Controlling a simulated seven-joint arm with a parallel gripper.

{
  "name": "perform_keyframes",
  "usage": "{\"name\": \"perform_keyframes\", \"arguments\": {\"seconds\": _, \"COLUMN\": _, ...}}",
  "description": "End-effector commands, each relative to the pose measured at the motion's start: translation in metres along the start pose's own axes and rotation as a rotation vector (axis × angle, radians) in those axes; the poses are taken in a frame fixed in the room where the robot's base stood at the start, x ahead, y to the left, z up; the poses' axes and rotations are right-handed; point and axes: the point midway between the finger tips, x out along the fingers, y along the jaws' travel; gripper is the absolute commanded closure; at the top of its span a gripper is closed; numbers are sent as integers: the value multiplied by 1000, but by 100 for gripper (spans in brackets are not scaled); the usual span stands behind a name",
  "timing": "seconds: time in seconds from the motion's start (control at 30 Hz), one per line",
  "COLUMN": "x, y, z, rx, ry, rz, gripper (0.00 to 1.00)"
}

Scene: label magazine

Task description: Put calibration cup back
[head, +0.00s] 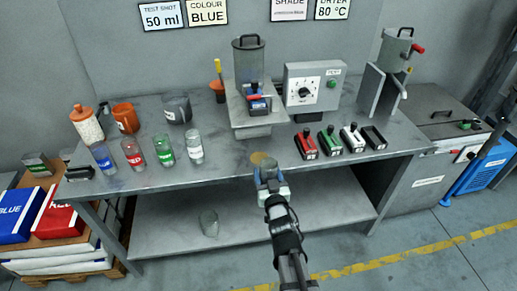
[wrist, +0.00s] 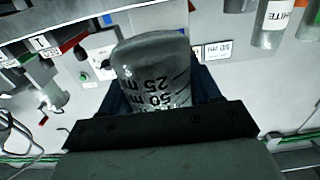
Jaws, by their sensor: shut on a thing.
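The calibration cup (wrist: 155,75) is a clear cup with dark 25 ml and 50 ml marks. It fills the middle of the wrist view, between the dark blue fingers of my gripper (wrist: 160,95), which is shut on it. In the head view my gripper (head: 270,185) is at the front edge of the workbench, near the middle. The cup shows only faintly there, at the gripper's far end. The cup's base is not clearly visible.
On the bench (head: 225,162), several labelled bottles (head: 134,153) stand left and several coloured-handled blocks (head: 329,140) lie right. A machine with a hopper (head: 249,60) and a dial box (head: 315,88) stand behind.

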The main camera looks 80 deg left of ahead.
Motion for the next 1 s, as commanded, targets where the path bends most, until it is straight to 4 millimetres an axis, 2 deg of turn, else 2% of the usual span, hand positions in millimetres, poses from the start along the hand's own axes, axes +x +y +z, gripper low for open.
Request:
{"name": "perform_keyframes", "arguments": {"seconds": 0.03, "x": 14, "y": 0, "z": 0, "rx": 0, "ry": 1, "rz": 0, "gripper": 73}}
{"name": "perform_keyframes", "arguments": {"seconds": 0.43, "x": 99, "y": 0, "z": 1, "rx": 0, "ry": 1, "rz": 0, "gripper": 73}}
{"name": "perform_keyframes", "arguments": {"seconds": 0.53, "x": 111, "y": 0, "z": 0, "rx": 0, "ry": 1, "rz": 0, "gripper": 73}}
{"name": "perform_keyframes", "arguments": {"seconds": 0.77, "x": 123, "y": 0, "z": 0, "rx": 0, "ry": 1, "rz": 0, "gripper": 73}}
{"name": "perform_keyframes", "arguments": {"seconds": 0.93, "x": 148, "y": 0, "z": 0, "rx": 0, "ry": 1, "rz": 0, "gripper": 73}}
{"name": "perform_keyframes", "arguments": {"seconds": 1.0, "x": 155, "y": 0, "z": 7, "rx": -1, "ry": 0, "rz": 0, "gripper": 73}}
